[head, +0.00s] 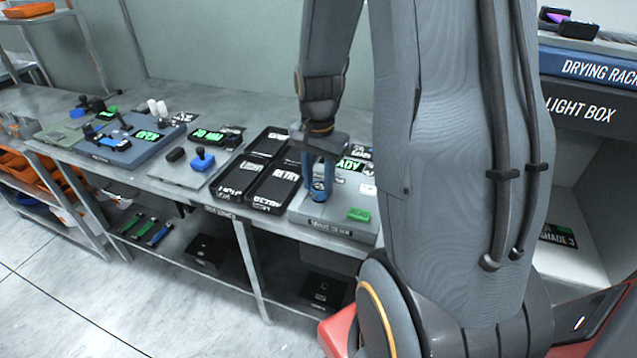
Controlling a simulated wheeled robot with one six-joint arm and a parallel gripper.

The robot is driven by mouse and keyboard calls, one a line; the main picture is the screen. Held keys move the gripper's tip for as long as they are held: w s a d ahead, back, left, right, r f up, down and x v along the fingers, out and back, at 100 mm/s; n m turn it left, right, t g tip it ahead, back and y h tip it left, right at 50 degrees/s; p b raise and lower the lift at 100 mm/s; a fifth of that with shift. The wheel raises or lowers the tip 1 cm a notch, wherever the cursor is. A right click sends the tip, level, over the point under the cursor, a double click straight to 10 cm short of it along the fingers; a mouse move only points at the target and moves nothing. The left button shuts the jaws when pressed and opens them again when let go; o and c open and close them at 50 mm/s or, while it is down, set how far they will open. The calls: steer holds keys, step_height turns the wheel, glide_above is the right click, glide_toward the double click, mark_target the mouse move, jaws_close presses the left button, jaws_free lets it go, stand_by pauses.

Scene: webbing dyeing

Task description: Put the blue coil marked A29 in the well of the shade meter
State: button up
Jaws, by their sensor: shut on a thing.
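My gripper (319,192) points straight down over the left part of the shade meter (300,208). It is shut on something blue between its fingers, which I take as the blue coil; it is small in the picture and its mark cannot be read. The shade meter is a grey box at the right end of the bench, with a lit green display partly behind my gripper and a green button (359,214) at its front right. The well is hidden by my gripper, so I cannot tell whether the coil touches it.
A black sorting tray (232,187) with labelled compartments, one marked RETRY, stands close on the left. A drying rack and light box (585,112) stand at right.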

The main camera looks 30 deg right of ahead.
mark_target(318, 188)
steer(key=shift+f, duration=0.4)
steer(key=o, duration=1)
steer(key=shift+f, duration=0.1)
steer(key=shift+o, duration=0.2)
step_height(318, 188, up, 12)
steer(key=b, duration=0.2)
steer(key=s+a+f+n, duration=0.3)
steer(key=a+f+n, duration=0.1)
steer(key=a+n, duration=0.2)
steer(key=s+a+f+n+t, duration=0.1)
steer(key=s+a+f+n, duration=0.3)
steer(key=a+n, duration=0.2)
steer(key=shift+s+a+n, duration=0.25)
steer(key=shift+a+n, duration=0.05)
